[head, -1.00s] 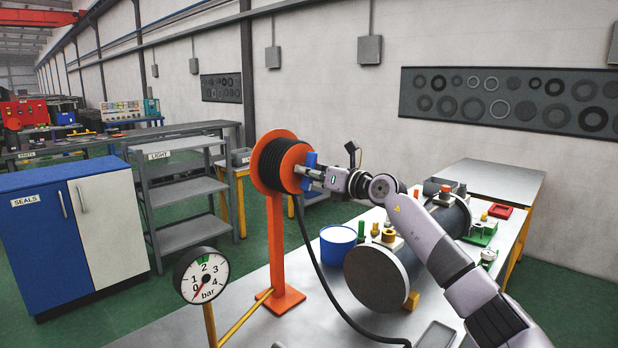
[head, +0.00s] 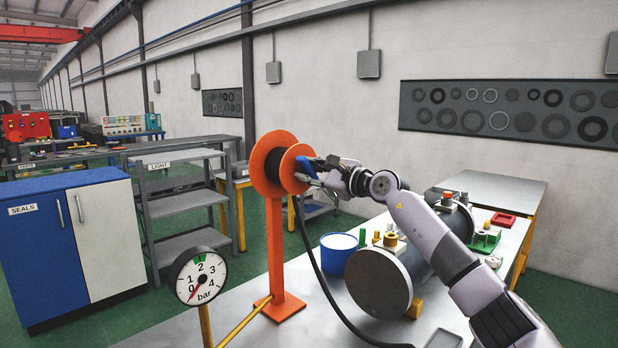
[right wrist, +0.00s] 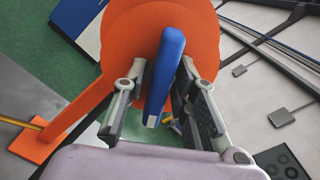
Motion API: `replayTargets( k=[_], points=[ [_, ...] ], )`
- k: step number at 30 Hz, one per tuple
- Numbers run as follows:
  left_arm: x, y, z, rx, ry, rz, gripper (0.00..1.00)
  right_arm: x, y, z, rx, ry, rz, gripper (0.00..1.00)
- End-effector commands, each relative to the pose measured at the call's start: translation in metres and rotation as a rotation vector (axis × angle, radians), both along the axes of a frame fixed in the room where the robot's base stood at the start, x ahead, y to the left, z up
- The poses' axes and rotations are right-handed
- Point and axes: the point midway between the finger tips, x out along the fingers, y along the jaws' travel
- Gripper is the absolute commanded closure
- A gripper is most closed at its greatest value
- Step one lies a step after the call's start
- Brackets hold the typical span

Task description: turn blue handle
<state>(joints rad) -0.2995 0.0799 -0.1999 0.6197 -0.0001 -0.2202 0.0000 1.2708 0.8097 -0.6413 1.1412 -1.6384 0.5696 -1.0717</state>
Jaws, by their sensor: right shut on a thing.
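The blue handle (head: 306,168) sits on the near face of the orange hose reel (head: 290,165). In the right wrist view the handle (right wrist: 165,65) is a long blue bar lying between the two fingers, in front of the orange disc (right wrist: 205,40). My right gripper (head: 312,174) reaches it from the right and is shut on it; the fingers (right wrist: 160,85) lie on either side of the bar. In the head view the fingers partly hide the handle. Black hose is wound between the reel's two flanges. My left gripper is not in view.
The reel's orange post (head: 276,250) stands on the table, with a black hose (head: 320,285) hanging from it. A pressure gauge (head: 200,275) stands front left. A blue tub (head: 338,252) and a large grey flanged cylinder (head: 380,283) stand below my right arm.

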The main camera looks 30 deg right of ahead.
Motion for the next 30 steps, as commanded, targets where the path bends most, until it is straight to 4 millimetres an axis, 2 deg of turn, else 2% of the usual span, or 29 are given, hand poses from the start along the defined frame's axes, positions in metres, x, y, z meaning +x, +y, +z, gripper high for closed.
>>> replayTargets(
  k=[1, 18, 30],
  points=[
    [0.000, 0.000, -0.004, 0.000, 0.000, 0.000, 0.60, 0.000, 0.000, -0.006, -0.045, -0.007, 0.000, 1.00],
    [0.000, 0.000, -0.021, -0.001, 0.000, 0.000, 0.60, 0.000, 0.000, -0.005, -0.549, -0.184, 0.002, 1.00],
    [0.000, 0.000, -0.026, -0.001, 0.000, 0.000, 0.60, 0.000, 0.000, -0.004, -0.796, -0.271, 0.003, 1.00]
  ],
)
